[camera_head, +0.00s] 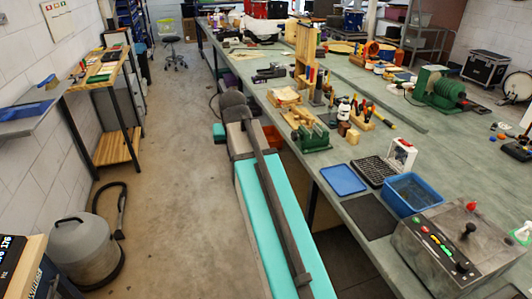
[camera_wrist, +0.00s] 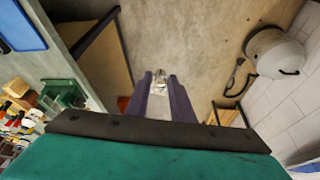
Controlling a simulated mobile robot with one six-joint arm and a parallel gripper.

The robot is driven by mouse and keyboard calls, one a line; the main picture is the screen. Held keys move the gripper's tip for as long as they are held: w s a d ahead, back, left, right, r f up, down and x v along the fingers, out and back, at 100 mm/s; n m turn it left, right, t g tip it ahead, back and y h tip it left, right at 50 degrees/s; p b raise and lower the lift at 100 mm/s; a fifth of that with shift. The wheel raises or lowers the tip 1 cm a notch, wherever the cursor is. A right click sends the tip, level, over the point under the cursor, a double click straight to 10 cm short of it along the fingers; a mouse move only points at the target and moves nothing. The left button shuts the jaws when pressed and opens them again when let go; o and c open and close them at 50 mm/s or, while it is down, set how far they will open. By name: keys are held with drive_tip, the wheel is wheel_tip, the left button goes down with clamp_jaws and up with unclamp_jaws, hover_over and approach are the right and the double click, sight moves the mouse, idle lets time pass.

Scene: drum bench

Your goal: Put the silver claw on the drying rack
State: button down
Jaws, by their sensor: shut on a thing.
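In the wrist view, my gripper (camera_wrist: 160,80) has its two purple fingers closed on a small shiny silver piece (camera_wrist: 159,86), which looks like the silver claw. It is held out over the floor, and most of it is hidden between the fingers. In the head view, my gripper and the claw are not clearly visible behind my arm. A black gridded rack (camera_head: 374,171), which may be the drying rack, lies flat on the bench. It sits between a flat blue tray (camera_head: 343,180) and a blue basin (camera_head: 413,193).
The long green bench (camera_head: 330,150) carries a green vise (camera_head: 311,138), screwdrivers, a white case (camera_head: 402,153) and a grey control box (camera_head: 458,250). A dark mat (camera_head: 369,216) lies before the rack.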

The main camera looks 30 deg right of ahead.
drive_tip(key=w+a+r+n+y, duration=0.1)
drive_tip(key=a+n, duration=0.4)
drive_tip(key=a, duration=1.4)
drive_tip(key=shift+w+r+y, duration=0.35)
drive_tip(key=shift+r+y, duration=0.05)
drive_tip(key=shift+r, duration=0.1)
drive_tip(key=shift+s, duration=0.15)
